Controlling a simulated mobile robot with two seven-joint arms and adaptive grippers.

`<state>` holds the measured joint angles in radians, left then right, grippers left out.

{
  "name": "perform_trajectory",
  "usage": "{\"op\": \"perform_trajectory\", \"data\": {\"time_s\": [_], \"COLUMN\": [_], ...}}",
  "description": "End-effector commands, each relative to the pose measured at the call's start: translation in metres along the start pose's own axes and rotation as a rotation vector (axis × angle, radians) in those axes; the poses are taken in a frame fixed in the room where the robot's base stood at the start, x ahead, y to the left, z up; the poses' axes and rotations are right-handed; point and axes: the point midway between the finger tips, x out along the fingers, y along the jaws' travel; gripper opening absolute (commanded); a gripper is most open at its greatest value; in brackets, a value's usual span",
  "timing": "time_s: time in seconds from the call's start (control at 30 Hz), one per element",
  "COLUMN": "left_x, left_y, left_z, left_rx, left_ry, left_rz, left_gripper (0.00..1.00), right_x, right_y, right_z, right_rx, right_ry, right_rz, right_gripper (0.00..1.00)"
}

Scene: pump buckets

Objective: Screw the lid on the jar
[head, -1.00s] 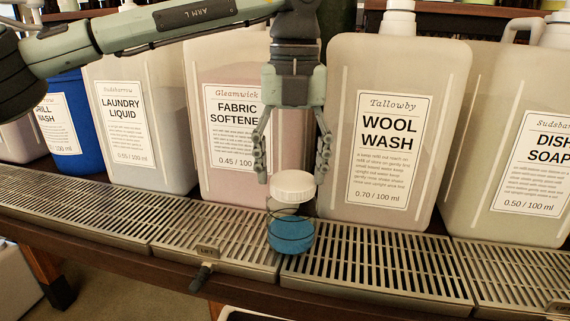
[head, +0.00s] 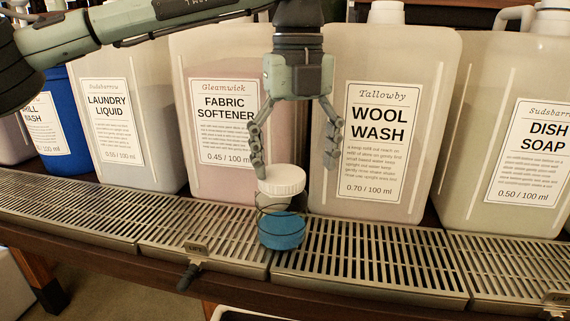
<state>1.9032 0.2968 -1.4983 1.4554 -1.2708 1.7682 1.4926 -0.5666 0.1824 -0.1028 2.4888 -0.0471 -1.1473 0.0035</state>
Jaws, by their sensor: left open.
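The jar (head: 281,230) is clear with blue contents in its lower half and stands on the slatted metal drip tray. The white ribbed lid (head: 281,180) sits on top of the jar's mouth and looks roughly level. Whether its thread is engaged cannot be seen. My left gripper (head: 297,168) points down from above, with its fingers spread wide. Its left finger is close to the lid's left side, and its right finger is well clear to the right of the lid. It holds nothing. My right gripper is not in view.
Large containers stand in a row behind the jar: laundry liquid (head: 125,125), fabric softener (head: 222,150), wool wash (head: 385,130) and dish soap (head: 515,150). The slatted drip tray (head: 400,262) has free room on both sides of the jar. Its front edge carries lift tabs (head: 195,250).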

Motion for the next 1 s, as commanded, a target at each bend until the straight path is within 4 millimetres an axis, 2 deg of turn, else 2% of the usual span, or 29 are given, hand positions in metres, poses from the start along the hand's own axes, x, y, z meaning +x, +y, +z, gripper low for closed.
{"op": "perform_trajectory", "data": {"time_s": [0.03, 0.3, 1.0], "left_x": [0.006, 0.006, 0.002], "left_y": [0.003, 0.007, 0.005], "left_z": [0.008, 0.011, 0.007], "left_rx": [-0.071, -0.365, -1.000], "left_ry": [-0.002, -0.001, -0.001], "left_rz": [-0.002, 0.002, 0.003], "left_gripper": [0.82, 0.82, 0.82], "right_x": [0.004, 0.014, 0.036], "right_y": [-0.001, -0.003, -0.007], "right_z": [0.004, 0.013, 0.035], "right_rx": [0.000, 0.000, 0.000], "right_ry": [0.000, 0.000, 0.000], "right_rz": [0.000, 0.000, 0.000], "right_gripper": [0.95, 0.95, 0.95]}}
